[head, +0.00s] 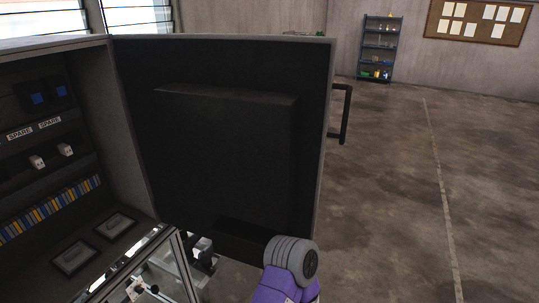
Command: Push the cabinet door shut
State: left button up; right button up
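The cabinet door (225,66) stands wide open, with its dark inner face towards me and a raised dark panel on it. A dark bar handle (346,115) sticks out past its right edge. The door is hinged to the grey cabinet (125,125) on the left, whose inside is exposed. A purple and grey link of my arm rises at the bottom, in front of the door's lower right corner. I cannot tell whether it touches the door. I cannot make out either gripper's fingers.
Inside the cabinet are dark shelves with SPARE labels (35,130), a row of coloured strips (50,208) and flat grey boxes (115,225). A metal-framed structure (180,260) shows below. The floor (400,210) to the right is clear. A blue shelf rack (379,50) stands far back.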

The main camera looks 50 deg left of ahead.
aim_at(231, 129)
jog(key=u, duration=0.05)
jog(key=i, duration=2.75)
jog(key=u, duration=4.15)
